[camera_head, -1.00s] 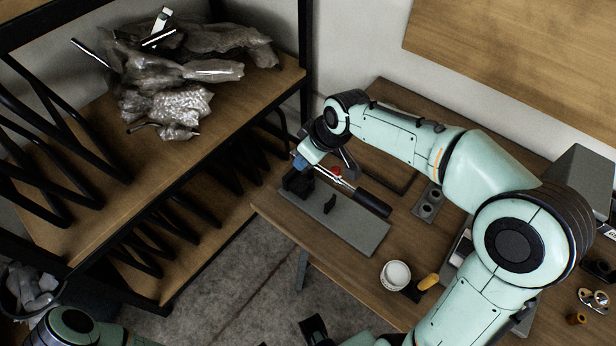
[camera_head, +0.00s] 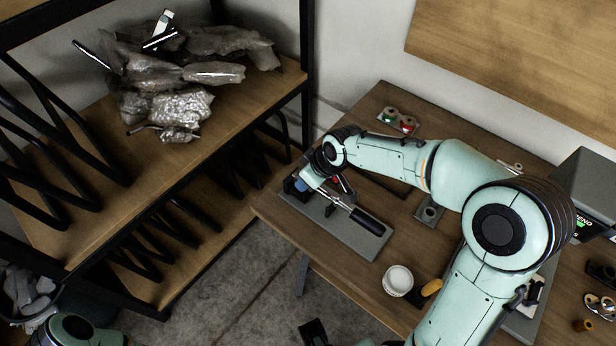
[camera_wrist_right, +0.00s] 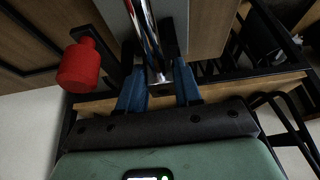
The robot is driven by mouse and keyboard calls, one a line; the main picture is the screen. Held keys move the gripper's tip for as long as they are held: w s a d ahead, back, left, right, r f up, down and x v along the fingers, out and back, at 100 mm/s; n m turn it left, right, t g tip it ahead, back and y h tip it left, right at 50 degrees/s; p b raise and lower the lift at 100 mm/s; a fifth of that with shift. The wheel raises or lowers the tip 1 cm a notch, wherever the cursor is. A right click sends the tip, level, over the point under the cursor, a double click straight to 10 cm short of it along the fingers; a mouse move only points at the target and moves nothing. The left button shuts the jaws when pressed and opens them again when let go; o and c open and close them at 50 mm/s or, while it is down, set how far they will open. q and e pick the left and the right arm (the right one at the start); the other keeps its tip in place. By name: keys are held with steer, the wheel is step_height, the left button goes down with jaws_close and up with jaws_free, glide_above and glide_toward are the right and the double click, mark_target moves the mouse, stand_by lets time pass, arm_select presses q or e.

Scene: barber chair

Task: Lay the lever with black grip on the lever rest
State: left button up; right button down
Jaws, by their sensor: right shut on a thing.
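The lever is a chrome rod (camera_head: 336,200) with a long black grip (camera_head: 367,221). It lies slantwise over a grey plate (camera_head: 374,245), its grip toward the lower right. My right gripper (camera_head: 304,184) is shut on the rod's far-left end, low over the plate. In the right wrist view the chrome rod (camera_wrist_right: 146,38) runs between the blue fingers of this gripper (camera_wrist_right: 158,92). Black holders seen on the plate earlier are mostly hidden by my gripper and the lever. I cannot tell whether the lever touches them.
A red knob (camera_wrist_right: 79,66) is close beside my right gripper. A white-topped jar (camera_head: 398,279) and a yellow-handled item (camera_head: 430,287) stand to the plate's right. A small holder with red and green parts (camera_head: 398,122) is at the back. Shelving (camera_head: 225,110) stands left.

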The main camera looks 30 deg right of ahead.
mark_target(325, 192)
steer(key=shift+f+b, duration=0.35)
steer(key=shift+f, duration=0.15)
steer(key=c, duration=1.1)
jaws_free()
steer(key=shift+o, duration=0.2)
steer(key=shift+r, duration=0.2)
steer(key=p+v, duration=0.2)
steer(key=v, duration=1)
steer(key=shift+r+p, duration=0.3)
steer(key=shift+r, duration=0.1)
